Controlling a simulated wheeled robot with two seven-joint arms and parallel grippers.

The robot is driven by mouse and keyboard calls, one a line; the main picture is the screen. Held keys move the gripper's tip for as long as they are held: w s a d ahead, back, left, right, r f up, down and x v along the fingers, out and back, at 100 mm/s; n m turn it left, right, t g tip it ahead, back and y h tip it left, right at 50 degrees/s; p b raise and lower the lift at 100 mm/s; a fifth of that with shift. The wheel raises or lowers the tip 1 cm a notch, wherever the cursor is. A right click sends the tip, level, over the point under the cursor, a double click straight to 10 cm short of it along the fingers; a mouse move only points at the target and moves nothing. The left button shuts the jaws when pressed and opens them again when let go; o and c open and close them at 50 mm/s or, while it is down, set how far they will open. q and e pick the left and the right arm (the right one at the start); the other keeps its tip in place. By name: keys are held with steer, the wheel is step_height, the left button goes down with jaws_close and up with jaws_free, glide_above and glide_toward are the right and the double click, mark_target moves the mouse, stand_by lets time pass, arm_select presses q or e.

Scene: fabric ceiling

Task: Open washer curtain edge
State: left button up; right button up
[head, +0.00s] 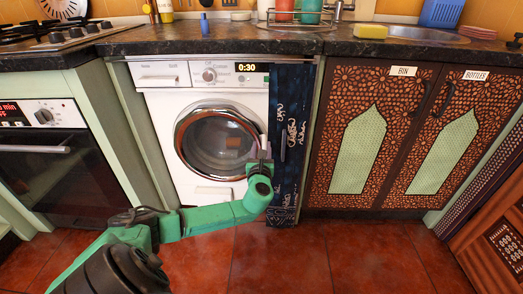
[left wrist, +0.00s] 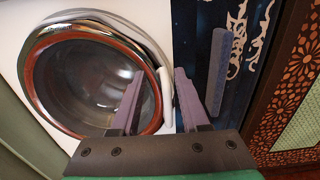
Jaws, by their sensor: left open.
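A dark blue curtain (head: 289,170) with pale script hangs bunched over the right side of the white washer (head: 158,100). A grey-blue upright bar (left wrist: 217,72) is on the curtain (left wrist: 251,75) in the left wrist view. My left gripper (head: 262,143) is open in front of the right rim of the washer's round door (head: 214,142), left of the curtain. In the left wrist view my two purple-grey fingers (left wrist: 160,82) stand either side of the white door handle (left wrist: 165,92). I cannot tell whether they touch it. The curtain bar is outside the fingers, to the right.
An oven (head: 48,150) stands left of the washer. Patterned cabinet doors (head: 372,135) marked BIN and BOTTLES stand right of the curtain. A dark worktop (head: 225,38) with a sink runs above. The red tiled floor (head: 310,265) in front is clear.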

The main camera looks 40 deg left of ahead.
arm_select(q)
jaws_close()
stand_by(0.4)
stand_by(0.9)
jaws_free()
steer(key=shift+s+d, duration=0.1)
steer(key=shift+s, duration=0.05)
steer(key=p+v, duration=0.4)
steer(key=v, duration=1)
steer(key=shift+d, duration=0.15)
arm_select(e)
steer(key=s+d+r+g+h, duration=0.3)
steer(key=d+r+g, duration=0.1)
steer(key=d, duration=0.5)
steer(key=shift+r+g+h, duration=0.3)
steer(key=shift+r+g, duration=0.05)
steer(key=shift+g, duration=0.45)
